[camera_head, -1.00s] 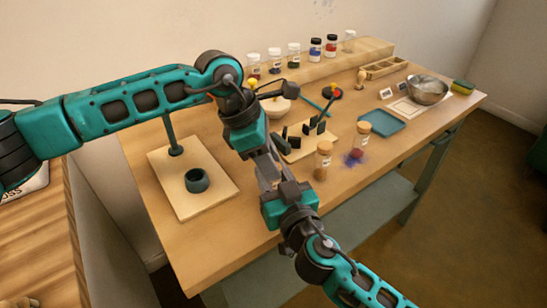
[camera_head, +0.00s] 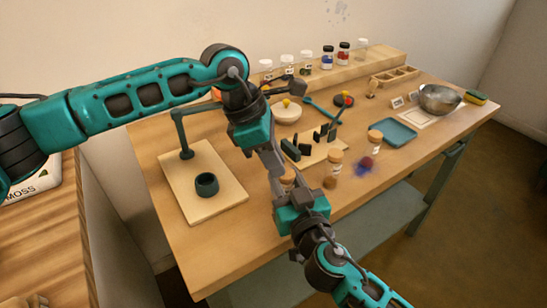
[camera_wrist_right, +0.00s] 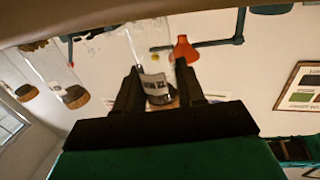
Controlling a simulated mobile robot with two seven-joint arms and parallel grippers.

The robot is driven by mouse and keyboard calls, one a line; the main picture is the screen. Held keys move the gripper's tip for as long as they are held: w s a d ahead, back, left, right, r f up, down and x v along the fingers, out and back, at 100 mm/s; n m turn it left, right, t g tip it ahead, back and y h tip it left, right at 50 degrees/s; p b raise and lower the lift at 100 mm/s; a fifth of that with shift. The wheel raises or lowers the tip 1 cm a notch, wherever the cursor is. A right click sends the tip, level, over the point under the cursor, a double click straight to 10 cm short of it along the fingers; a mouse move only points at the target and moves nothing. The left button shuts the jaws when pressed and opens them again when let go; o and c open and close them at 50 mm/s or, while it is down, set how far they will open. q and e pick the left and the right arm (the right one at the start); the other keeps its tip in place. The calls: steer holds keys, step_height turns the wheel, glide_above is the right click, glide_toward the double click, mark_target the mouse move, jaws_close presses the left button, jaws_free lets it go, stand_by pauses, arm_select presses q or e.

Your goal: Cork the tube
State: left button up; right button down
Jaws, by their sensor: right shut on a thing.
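My right gripper (camera_wrist_right: 158,92) is shut on a clear glass tube (camera_wrist_right: 137,45) with a white label. In the right wrist view, which is upside down, a brownish band shows at the tube's lower end in the picture, partly hidden by my fingers. In the head view, a tan cork-like top (camera_head: 287,178) shows between my two grippers. My left gripper (camera_head: 277,178) points down right beside it. Whether its fingers are open or shut on the cork is unclear. The held tube's body is mostly hidden in the head view.
Two corked tubes (camera_head: 334,160) (camera_head: 375,137) stand to the right, near a dark powder spill (camera_head: 366,163). A board with a dark cup (camera_head: 206,185) is left.

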arm_select(q)
steer(key=shift+d+f, duration=0.1)
steer(key=shift+f, duration=0.15)
arm_select(e)
steer(key=shift+f, duration=0.1)
arm_select(q)
steer(key=shift+d+f, duration=0.1)
steer(key=shift+f, duration=0.1)
arm_select(e)
steer(key=shift+s, duration=0.1)
arm_select(q)
steer(key=v, duration=0.4)
steer(key=o, duration=0.6)
steer(key=shift+c, duration=0.2)
arm_select(e)
steer(key=shift+f, duration=0.1)
